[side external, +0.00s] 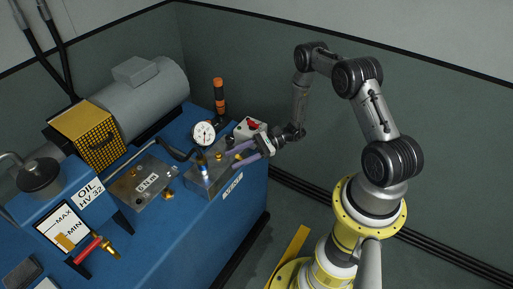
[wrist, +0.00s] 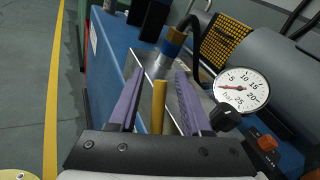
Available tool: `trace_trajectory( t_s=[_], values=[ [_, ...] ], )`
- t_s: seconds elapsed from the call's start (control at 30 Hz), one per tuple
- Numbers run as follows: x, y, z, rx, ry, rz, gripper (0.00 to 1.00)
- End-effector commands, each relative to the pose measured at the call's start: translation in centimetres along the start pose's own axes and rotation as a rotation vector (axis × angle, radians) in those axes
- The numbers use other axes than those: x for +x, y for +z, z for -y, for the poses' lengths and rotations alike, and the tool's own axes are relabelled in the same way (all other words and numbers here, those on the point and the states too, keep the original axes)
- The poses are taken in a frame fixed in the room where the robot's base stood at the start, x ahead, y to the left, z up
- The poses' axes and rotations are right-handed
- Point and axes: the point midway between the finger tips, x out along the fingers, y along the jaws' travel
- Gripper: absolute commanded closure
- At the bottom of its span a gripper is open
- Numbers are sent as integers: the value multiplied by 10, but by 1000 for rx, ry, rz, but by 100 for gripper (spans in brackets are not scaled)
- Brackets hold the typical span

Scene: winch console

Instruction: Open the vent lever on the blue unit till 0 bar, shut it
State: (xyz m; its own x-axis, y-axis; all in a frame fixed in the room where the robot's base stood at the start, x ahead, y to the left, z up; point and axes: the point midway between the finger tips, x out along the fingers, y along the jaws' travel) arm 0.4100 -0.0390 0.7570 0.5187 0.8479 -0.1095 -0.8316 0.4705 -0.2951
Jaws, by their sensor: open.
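The blue unit (side external: 150,215) stands at the left in the side view. A plate marked VENT (side external: 232,186) is on its near edge, by a metal block. The gauge (wrist: 241,88) has a red needle pointing left, near the low numbers; the exact value is unclear.
The gauge (side external: 204,133) and a box with a red button (side external: 250,127) stand behind the block. An orange and black post (side external: 219,95) rises at the back. A yellow mesh guard (side external: 92,133) and grey motor (side external: 145,95) are further left.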

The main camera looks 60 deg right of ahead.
Motion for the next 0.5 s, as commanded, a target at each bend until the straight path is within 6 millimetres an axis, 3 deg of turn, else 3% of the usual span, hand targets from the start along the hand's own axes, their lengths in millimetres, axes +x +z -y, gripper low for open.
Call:
trace_trajectory(
  t_s=[0.3,0.5],
  values=[
    [-72,0,1,-1,-6,-2,52],
    [-100,0,1,-1,-3,-1,52]
  ],
)
